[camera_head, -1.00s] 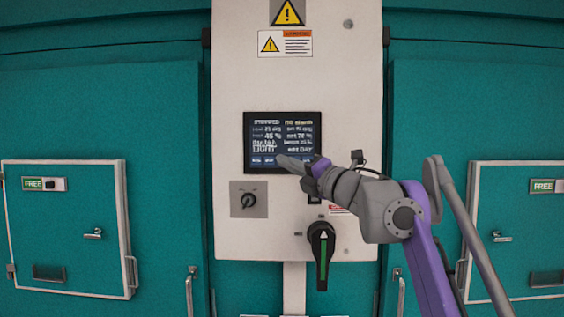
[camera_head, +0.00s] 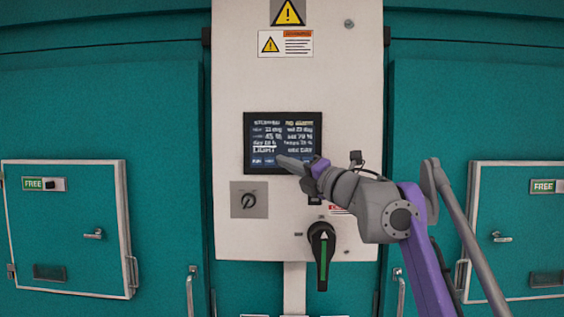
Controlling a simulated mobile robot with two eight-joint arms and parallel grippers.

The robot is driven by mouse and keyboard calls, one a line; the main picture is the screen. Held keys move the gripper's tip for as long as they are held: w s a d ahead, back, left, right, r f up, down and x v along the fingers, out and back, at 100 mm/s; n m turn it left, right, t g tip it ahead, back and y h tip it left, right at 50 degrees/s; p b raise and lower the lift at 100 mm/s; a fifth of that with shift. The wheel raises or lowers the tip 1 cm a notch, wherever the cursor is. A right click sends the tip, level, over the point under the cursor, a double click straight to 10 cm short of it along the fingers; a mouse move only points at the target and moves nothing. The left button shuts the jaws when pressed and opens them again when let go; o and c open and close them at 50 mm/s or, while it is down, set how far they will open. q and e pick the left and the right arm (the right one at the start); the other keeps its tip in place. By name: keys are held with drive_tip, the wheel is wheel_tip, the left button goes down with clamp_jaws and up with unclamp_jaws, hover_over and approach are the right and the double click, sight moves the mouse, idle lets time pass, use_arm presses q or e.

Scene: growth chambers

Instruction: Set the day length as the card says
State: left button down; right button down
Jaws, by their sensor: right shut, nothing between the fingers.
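A dark display screen (camera_head: 283,135) with rows of light text and blue keys along its bottom edge is set in the white control panel (camera_head: 236,80). The text is mostly too small to read; one line at the left seems to begin with "Day". My right gripper (camera_head: 281,160) is shut and empty, with its tip in front of the lower middle of the screen, hiding part of the bottom keys. I cannot tell whether it touches the screen. My left gripper is not in view. No card with a day length can be made out.
A small rotary switch (camera_head: 248,201) sits below the screen at the left. A large black handle with a green stripe (camera_head: 322,256) is lower on the panel. Warning labels (camera_head: 285,44) are above. Teal chamber doors with smaller hatches (camera_head: 66,215) marked FREE flank the panel.

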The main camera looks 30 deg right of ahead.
drive_tip(key=shift+s, duration=0.15)
drive_tip(key=shift+w+d, duration=0.15)
drive_tip(key=shift+w, duration=0.2)
idle(0.4)
drive_tip(key=shift+s, duration=0.1)
drive_tip(key=shift+s+a, duration=0.4)
drive_tip(key=shift+s, duration=0.25)
drive_tip(key=shift+s+a, duration=0.45)
drive_tip(key=shift+s, duration=0.25)
drive_tip(key=shift+s+a, duration=0.4)
drive_tip(key=shift+s, duration=0.3)
drive_tip(key=shift+s+a, duration=0.45)
drive_tip(key=shift+s, duration=0.25)
